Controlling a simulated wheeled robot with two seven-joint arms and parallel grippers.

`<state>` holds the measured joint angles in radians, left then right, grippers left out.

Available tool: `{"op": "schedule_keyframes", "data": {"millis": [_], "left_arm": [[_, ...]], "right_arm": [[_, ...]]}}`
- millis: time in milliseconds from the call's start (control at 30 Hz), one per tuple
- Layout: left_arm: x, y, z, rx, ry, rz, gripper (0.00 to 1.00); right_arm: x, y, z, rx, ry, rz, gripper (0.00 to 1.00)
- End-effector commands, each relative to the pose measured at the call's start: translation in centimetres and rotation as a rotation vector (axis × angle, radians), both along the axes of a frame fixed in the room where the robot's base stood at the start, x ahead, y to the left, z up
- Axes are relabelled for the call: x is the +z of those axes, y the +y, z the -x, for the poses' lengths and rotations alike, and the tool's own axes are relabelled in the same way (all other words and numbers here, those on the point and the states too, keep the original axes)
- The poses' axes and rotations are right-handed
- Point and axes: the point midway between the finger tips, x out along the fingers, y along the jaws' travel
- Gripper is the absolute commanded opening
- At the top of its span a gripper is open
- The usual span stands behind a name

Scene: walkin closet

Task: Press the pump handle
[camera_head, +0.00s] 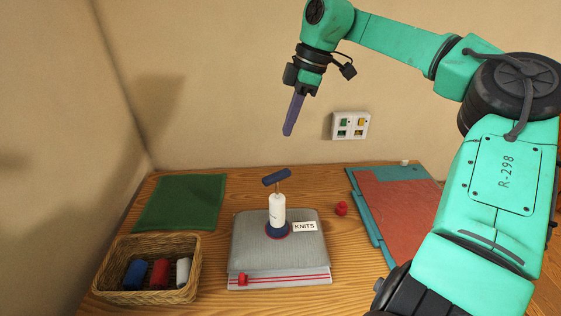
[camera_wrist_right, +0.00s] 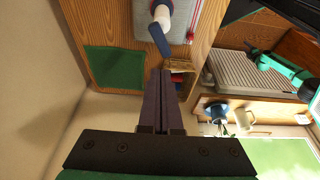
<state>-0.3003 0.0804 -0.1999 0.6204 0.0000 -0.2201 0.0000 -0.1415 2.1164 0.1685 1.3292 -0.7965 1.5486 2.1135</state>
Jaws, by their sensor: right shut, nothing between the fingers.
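The pump is a white upright cylinder (camera_head: 277,209) on a round blue and red base, standing on a folded grey bag or pad (camera_head: 248,237). Its dark blue bar handle (camera_head: 276,177) sits raised above the cylinder on a thin rod. In the right wrist view the handle (camera_wrist_right: 160,40) shows beyond the fingertips. My right gripper (camera_head: 288,133) is shut and empty, its fingers pointing down, above the handle and apart from it. Its closed fingers also show in the wrist view (camera_wrist_right: 160,74). My left gripper does not show in the head view.
A wicker basket (camera_head: 150,294) with rolled items stands front left, a green cloth (camera_head: 180,202) behind it. A small red object (camera_head: 341,208) and a red and teal mat (camera_head: 400,205) lie right. A KNITS label (camera_head: 305,226) is beside the pump. A switch plate (camera_head: 350,126) is on the wall.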

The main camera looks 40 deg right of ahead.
Motion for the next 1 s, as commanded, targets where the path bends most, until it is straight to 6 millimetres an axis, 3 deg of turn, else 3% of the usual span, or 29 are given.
{"op": "schedule_keyframes", "data": {"millis": [333, 500, 633, 900, 1000], "left_arm": [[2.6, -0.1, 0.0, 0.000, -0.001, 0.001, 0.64], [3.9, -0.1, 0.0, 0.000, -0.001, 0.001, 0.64], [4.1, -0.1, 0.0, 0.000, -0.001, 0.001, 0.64], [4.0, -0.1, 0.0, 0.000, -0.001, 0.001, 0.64], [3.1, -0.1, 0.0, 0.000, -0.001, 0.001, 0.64]], "right_arm": [[-7.0, 1.8, -1.2, 0.003, 0.004, -0.003, 0.00], [-9.7, 1.7, -1.2, 0.001, 0.003, -0.001, 0.00], [-10.8, 1.6, -1.2, 0.001, 0.001, 0.000, 0.00], [-11.0, 1.6, -1.2, 0.001, 0.000, 0.002, 0.00], [-11.9, 1.6, -1.2, 0.001, 0.000, 0.002, 0.00]]}}
